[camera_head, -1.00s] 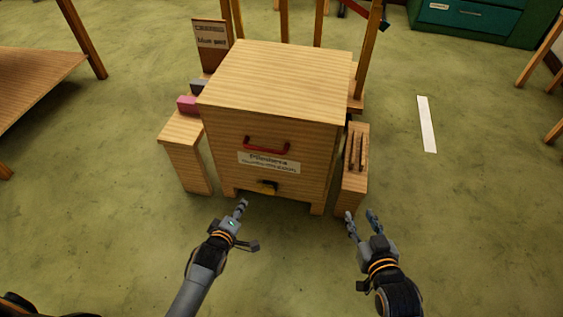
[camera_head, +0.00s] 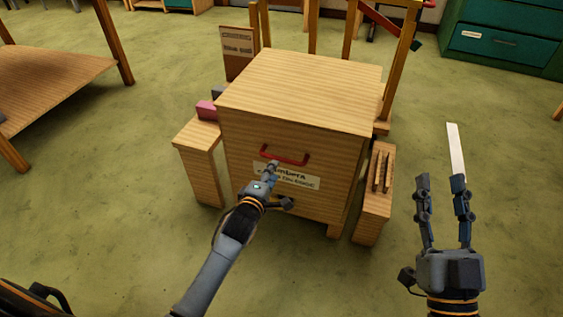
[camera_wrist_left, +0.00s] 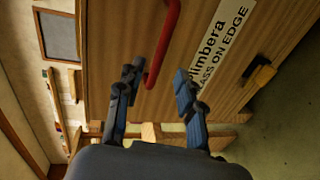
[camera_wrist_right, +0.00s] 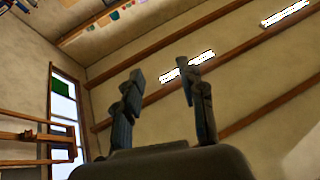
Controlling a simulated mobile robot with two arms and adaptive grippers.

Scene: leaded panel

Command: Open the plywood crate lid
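The plywood crate (camera_head: 260,143) stands in the middle of the head view, its flat lid (camera_head: 300,88) closed on top. A red handle (camera_head: 284,158) is on its front, above a white label (camera_head: 295,178). My left gripper (camera_head: 272,168) is in front of the crate, close to the handle. In the left wrist view the left gripper (camera_wrist_left: 158,82) is open, and the red handle (camera_wrist_left: 165,45) shows just beyond the fingertips; I cannot tell whether they touch.
A small wooden stand (camera_head: 197,150) with a pink block (camera_head: 207,109) is left of the crate. A slotted wooden rack (camera_head: 375,195) is at its right. A wooden table (camera_head: 55,80) stands at far left, a green cabinet (camera_head: 510,40) at far right. Floor in front is clear.

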